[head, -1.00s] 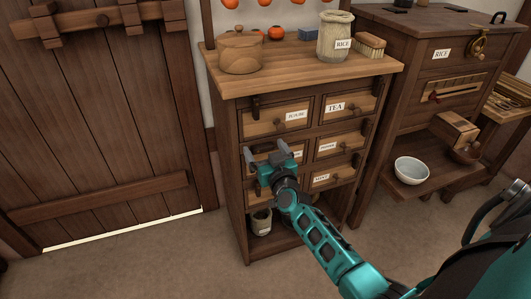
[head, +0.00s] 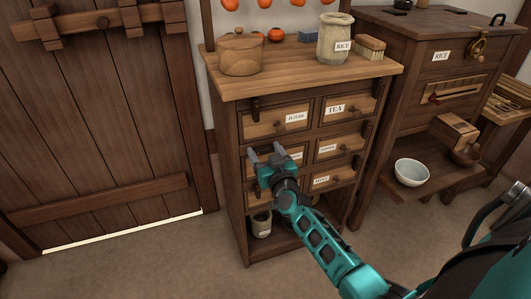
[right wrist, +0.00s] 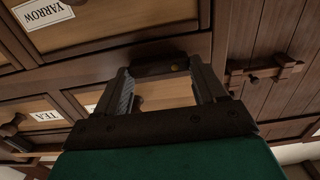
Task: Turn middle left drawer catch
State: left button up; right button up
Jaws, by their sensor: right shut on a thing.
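The small chest (head: 222,125) has two columns of labelled wooden drawers. The middle left drawer (head: 292,156) is mostly covered by my right gripper (head: 266,151), whose fingers stand at the drawer's upper edge. In the head view the gripper hides most of this catch. The top left drawer's dark catch (head: 255,104) hangs upright. My left gripper is out of view.
A white bowl (head: 411,172) sits on a low shelf at right. A plank door (head: 95,120) is at left; the floor before it is clear.

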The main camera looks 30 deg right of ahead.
jog(key=shift+m, duration=0.3)
jog(key=m, duration=0.3)
jog(key=shift+d+f+m, duration=0.1)
jog(key=shift+f+m, duration=0.2)
jog(key=shift+f, duration=0.1)
jog(key=m, duration=0.2)
jog(key=m+b, duration=0.1)
jog(key=m, duration=0.1)
jog(key=shift+f+m, duration=0.3)
jog(key=shift+f, duration=0.05)
jog(key=m, duration=0.1)
jog(key=m+b, duration=0.1)
jog(key=m, duration=0.1)
jog(key=shift+a+f+m, duration=0.2)
jog(key=shift+f+m, duration=0.1)
jog(key=shift+w+a+f+m+b, duration=0.1)
jog(key=shift+m+b, duration=0.1)
jog(key=shift+m, duration=0.7)
jog(key=shift+s+a+f+m+b, duration=0.1)
jog(key=shift+a+m+b, duration=0.1)
jog(key=shift+m, duration=0.7)
jog(key=shift+w+a+f+m+b, duration=0.1)
jog(key=shift+m+b, duration=0.1)
jog(key=shift+m, duration=0.7)
jog(key=shift+r, duration=0.1)
jog(key=o, duration=1)
jog(key=shift+o, duration=0.2)
